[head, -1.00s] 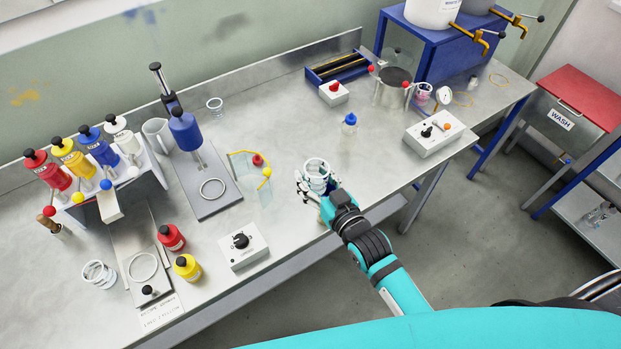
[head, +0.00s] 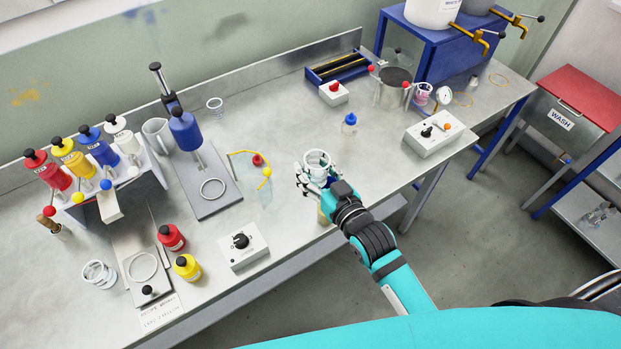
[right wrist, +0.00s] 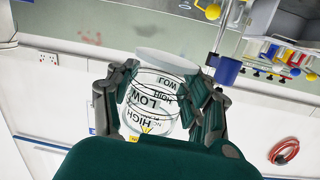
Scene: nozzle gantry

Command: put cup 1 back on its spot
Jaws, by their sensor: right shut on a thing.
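My right gripper (head: 316,176) is shut on a clear cup (head: 317,160) with a white rim, near the front edge of the bench. In the right wrist view the same cup (right wrist: 160,95) sits between the fingers, tilted, with bands reading LOW and HIGH. No cup number is readable on it. The cup appears held above the bench. I cannot tell which spot belongs to cup 1. My left gripper is not in view.
A cup with pink contents (head: 423,92) stands beside the metal pot (head: 392,88). A clear curved guard (head: 250,178) stands left of my gripper. Open bench lies behind the held cup.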

